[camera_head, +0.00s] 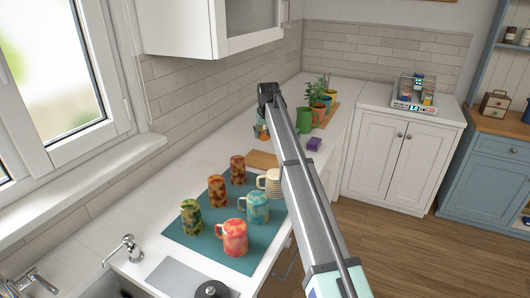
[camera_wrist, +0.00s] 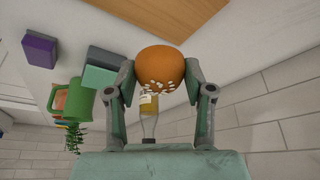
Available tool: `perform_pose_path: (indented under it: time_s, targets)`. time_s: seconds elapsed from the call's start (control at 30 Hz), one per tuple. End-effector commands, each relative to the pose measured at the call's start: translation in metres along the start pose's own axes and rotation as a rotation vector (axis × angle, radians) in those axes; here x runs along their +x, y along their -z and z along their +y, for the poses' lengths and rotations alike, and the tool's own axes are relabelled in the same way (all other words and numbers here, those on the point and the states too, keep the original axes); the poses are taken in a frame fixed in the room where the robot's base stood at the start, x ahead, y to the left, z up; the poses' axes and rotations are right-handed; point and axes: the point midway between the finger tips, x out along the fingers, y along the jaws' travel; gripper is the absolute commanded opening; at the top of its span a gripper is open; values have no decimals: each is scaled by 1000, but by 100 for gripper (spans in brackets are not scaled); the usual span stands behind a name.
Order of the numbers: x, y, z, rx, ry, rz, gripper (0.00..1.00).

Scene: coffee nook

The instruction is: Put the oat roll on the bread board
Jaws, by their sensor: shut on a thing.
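The oat roll (camera_wrist: 160,65) is round and orange-brown, with pale flakes on one side. My gripper (camera_wrist: 160,80) is shut on it, one finger on each side, in the wrist view. The wooden bread board (camera_wrist: 205,22) lies behind the roll at the top of that view. Whether the roll touches the board cannot be told. In the head view the bread board (camera_head: 261,159) lies on the counter beyond the mugs, partly hidden by my arm.
A bottle (camera_wrist: 149,120) stands close by the roll in the wrist view. A green block (camera_wrist: 100,68), a purple block (camera_wrist: 40,48) and a green jug (camera_wrist: 73,98) are at its left. Several mugs stand on a teal mat (camera_head: 185,240) in the head view.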

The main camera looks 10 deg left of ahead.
Motion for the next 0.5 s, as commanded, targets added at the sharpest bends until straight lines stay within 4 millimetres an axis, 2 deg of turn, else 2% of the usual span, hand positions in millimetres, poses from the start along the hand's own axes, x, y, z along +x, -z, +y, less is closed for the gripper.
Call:
perform_pose_path:
  time_s: [0.1,0.2,0.5]
  targets:
    - [24,-12,0,0,0,-3,20]
    - [39,-18,0,0,0,-1,20]
    - [59,-25,0,0,0,0,20]
